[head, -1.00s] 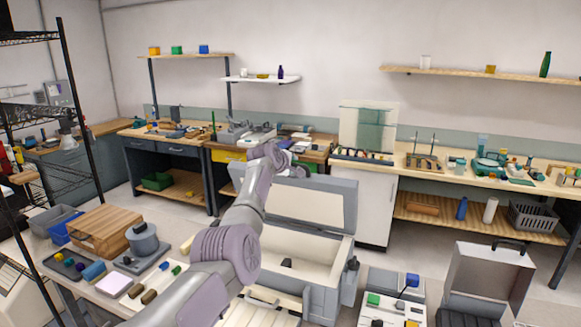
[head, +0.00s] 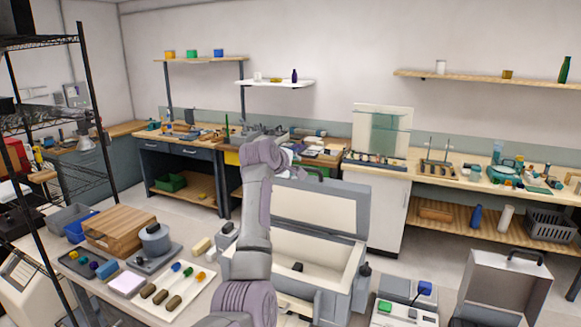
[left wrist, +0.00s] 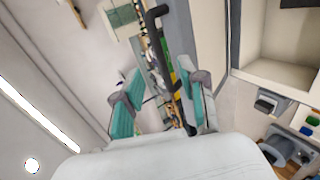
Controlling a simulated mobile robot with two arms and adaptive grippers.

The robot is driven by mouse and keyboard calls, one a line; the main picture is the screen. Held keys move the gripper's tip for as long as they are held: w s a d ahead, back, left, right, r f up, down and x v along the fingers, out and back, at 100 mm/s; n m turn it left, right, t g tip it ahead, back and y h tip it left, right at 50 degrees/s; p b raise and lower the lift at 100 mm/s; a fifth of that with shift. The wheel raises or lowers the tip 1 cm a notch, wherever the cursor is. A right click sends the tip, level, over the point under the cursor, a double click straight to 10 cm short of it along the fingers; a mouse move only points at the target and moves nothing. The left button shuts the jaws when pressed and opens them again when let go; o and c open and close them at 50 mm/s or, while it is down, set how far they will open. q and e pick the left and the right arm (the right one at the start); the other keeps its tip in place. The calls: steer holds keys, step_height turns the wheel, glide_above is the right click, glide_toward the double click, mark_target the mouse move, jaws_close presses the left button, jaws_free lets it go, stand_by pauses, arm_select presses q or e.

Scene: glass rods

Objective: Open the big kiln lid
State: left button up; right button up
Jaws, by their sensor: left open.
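The big kiln (head: 335,297) is a grey chest with a cream inside, in the lower middle of the head view. Its lid (head: 316,214) stands raised at the back, cream inside facing me. A black bar handle (head: 308,173) sits at the lid's top edge. My left gripper (left wrist: 162,100) is open, with teal-padded fingers apart. In the left wrist view the black handle (left wrist: 163,65) runs between and beyond the fingers; contact is unclear. In the head view my left arm mostly hides the gripper, near the lid's top. My right gripper is not in view.
A smaller grey case (head: 505,290) with a raised lid stands at the right. A control box (head: 402,312) is beside the kiln. At left, a table holds a wooden box (head: 120,230), a pot (head: 155,240) and a tray of rods (head: 172,290). Workbenches line the back wall.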

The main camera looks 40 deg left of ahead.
arm_select(q)
steer(key=shift+v, duration=0.9)
